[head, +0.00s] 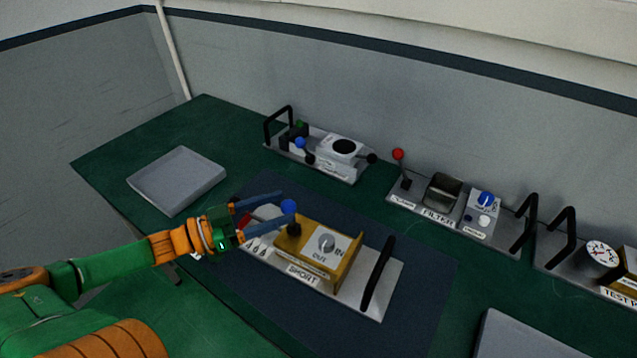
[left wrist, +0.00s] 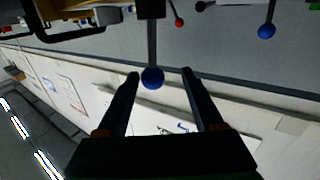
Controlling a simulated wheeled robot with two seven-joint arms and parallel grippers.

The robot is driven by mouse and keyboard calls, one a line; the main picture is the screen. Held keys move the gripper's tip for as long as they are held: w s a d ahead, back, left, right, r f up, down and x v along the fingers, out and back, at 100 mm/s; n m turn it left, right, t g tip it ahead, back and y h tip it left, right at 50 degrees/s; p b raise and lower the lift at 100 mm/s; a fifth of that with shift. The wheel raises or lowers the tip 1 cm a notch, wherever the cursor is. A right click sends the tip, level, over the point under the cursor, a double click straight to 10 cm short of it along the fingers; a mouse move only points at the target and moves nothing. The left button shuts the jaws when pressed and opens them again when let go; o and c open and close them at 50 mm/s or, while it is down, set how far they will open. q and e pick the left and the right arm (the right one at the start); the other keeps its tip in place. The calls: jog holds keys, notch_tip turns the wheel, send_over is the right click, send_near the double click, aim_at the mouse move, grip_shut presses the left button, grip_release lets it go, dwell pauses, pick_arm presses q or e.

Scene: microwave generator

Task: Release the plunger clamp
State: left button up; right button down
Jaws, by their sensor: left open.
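A tan module (head: 318,252) labelled SHORT, with an IN/OUT dial, sits on a light base plate on the dark mat. A lever with a blue ball knob (head: 288,207) rises at its left end; I take this as the plunger clamp's handle. My left gripper (head: 279,207) is open, its two dark fingers pointing right at the knob. In the left wrist view the knob (left wrist: 152,78) shows between the open fingertips (left wrist: 160,74), on a dark rod, nearer the left finger in the picture. I cannot tell whether either finger touches it. My right gripper is out of view.
A grey tray (head: 178,180) stands at the left of the green bench. Behind the mat is a module with black handle and dark round top (head: 344,147). A FILTER module (head: 440,192) with a red-knobbed lever (head: 398,154) stands right. Another grey tray (head: 525,335) is at front right.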

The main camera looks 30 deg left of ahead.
pick_arm(q)
jog(key=shift+d+b, duration=0.3)
jog(key=shift+w+d+r+b, duration=0.15)
jog(key=shift+d+b, duration=0.25)
jog(key=shift+b, duration=0.05)
jog(key=shift+w+d+r+b, duration=0.1)
jog(key=shift+w+d+b, duration=0.05)
jog(key=shift+d+b, duration=0.25)
jog(key=x, duration=0.2)
jog(key=b+x, duration=0.1)
jog(key=x, duration=0.1)
jog(key=shift+w+a, duration=0.15)
jog(key=shift+a, duration=0.1)
jog(key=shift+r, duration=0.1)
grip_shut()
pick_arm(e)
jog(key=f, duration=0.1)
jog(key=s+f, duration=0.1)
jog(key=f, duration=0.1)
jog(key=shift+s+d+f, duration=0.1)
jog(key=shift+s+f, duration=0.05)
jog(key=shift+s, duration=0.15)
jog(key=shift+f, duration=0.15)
